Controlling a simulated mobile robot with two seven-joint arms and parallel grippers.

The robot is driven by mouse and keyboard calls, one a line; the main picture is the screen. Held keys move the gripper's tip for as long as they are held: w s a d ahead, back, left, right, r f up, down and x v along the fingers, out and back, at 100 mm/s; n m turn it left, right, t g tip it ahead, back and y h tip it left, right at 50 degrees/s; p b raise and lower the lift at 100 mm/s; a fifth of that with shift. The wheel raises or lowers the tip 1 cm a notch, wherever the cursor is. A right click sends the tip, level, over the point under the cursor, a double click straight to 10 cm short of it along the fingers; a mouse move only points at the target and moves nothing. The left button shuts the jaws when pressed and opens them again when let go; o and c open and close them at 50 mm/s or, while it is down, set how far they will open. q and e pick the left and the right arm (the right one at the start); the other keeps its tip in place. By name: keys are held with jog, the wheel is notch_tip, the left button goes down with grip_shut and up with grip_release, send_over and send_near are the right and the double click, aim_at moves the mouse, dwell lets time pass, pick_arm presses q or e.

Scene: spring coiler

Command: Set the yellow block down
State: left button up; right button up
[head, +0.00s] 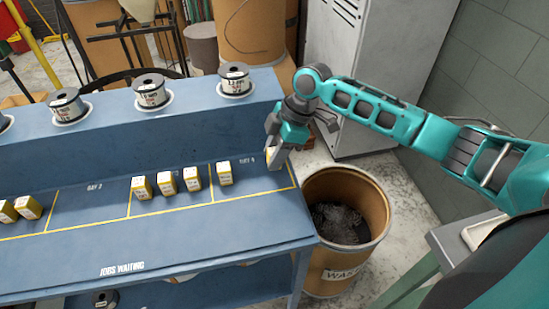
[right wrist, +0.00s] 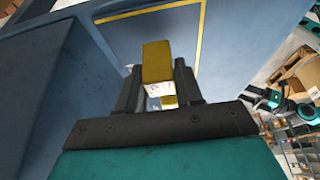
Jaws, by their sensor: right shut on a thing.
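My right gripper (head: 274,160) is at the right end of the blue bench (head: 200,232), over the bay marked BAY 4. It is shut on a yellow block (right wrist: 157,62) with a white label, which shows between the fingers in the right wrist view. In the head view the fingers hide most of this block. I cannot tell whether it touches the bench. Another yellow block (head: 225,173) stands in the same bay, to the left of my gripper and apart from it. My left gripper is not in view.
Three yellow blocks (head: 167,183) stand in the bay to the left, and more (head: 28,207) stand at the far left. Wire spools (head: 151,91) line the raised back shelf. A waste drum (head: 345,250) stands close off the bench's right end. The bench front is clear.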

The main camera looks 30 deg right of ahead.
notch_tip(320, 180, down, 2)
jog(key=shift+f, duration=0.15)
jog(key=o, duration=1)
jog(key=p+v, duration=0.1)
jog(key=v, duration=1.1)
jog(key=shift+r, duration=0.25)
